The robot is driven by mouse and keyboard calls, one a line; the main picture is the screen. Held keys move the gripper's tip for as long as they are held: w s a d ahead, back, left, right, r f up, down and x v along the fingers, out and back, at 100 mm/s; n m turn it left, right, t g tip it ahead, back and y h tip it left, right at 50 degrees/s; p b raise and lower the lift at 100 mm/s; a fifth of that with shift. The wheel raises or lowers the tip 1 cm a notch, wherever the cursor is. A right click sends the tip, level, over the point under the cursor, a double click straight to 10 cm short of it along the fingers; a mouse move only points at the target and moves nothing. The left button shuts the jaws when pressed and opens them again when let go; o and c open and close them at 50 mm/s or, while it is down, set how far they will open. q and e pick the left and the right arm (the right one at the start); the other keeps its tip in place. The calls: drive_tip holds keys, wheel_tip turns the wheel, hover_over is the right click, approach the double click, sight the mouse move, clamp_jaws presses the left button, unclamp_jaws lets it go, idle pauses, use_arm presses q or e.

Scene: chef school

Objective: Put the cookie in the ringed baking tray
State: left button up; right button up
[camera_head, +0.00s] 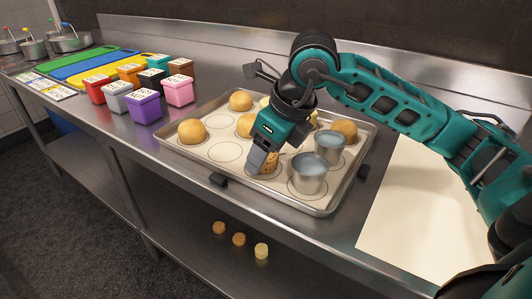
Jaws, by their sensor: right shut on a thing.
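The ringed baking tray (190,154) lies on the steel counter, with dark rings drawn on its pale lining. Round golden buns (192,131) and two metal cups (309,172) stand on it. My right gripper (261,160) points down over the tray's middle and is shut on the cookie (269,163), a brown one with dark chips. The cookie is at the tray's surface, just left of the front metal cup; the fingers partly hide it. I cannot tell whether it rests on the lining. My left gripper is not in view.
Coloured boxes (144,106) stand left of the tray, with coloured boards (82,67) and metal pots behind. A cream sheet (408,205) lies right of the tray under my right arm. Several small corks (239,239) sit on the lower shelf. Some rings (225,152) are empty.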

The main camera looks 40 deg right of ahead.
drive_tip(key=o, duration=0.6)
drive_tip(key=shift+f, duration=0.15)
drive_tip(key=o, duration=0.4)
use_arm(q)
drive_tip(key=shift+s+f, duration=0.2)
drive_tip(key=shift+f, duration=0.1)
use_arm(e)
drive_tip(key=shift+o, duration=0.2)
drive_tip(key=shift+r, duration=0.3)
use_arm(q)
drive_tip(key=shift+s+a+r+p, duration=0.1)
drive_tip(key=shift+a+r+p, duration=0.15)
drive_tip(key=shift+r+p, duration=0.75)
use_arm(e)
drive_tip(key=v, duration=1.1)
drive_tip(key=shift+s+r, duration=0.25)
drive_tip(key=shift+r, duration=0.1)
